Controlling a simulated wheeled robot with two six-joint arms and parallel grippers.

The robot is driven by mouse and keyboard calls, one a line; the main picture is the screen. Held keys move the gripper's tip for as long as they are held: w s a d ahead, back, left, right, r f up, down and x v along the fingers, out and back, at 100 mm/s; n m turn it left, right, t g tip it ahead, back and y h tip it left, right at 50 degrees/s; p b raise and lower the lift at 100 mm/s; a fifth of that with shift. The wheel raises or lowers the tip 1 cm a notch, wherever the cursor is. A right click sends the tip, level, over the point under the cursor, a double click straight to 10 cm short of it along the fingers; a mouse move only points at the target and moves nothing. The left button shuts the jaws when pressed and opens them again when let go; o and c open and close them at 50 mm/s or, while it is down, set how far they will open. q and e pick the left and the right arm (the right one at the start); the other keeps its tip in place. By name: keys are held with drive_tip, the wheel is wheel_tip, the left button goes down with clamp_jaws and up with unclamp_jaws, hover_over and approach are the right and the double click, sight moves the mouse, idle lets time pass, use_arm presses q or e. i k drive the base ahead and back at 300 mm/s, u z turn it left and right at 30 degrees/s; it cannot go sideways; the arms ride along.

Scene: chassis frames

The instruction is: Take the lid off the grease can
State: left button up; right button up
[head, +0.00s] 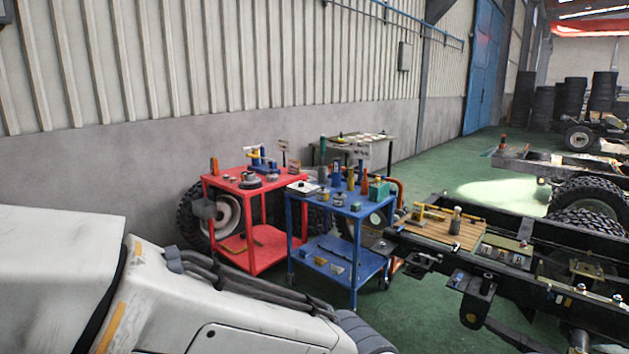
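I cannot pick out the grease can or its lid for sure at this distance. A red cart (233,186) carries a low round dark item with a grey top (250,180) and several small tools and bottles. A blue cart (313,203) next to it carries several small upright containers, among them a dark blue one (336,174), and a green box (379,190). One of my white arms crosses the lower left foreground. Neither gripper shows in the frame.
Truck chassis frames (520,277) with a wooden board (440,231) on top stand at the right. A wheel (222,218) leans behind the red cart. Another table (372,141) stands behind the carts. Green floor (425,320) is clear between the blue cart and chassis.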

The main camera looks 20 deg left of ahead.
sight(322, 190)
drive_tip(key=u, duration=0.65)
drive_tip(key=i, duration=0.65)
drive_tip(key=u, duration=0.6)
drive_tip(key=i, duration=1.7)
drive_tip(key=z, duration=1.05)
drive_tip(key=i, duration=0.5)
drive_tip(key=z, duration=0.4)
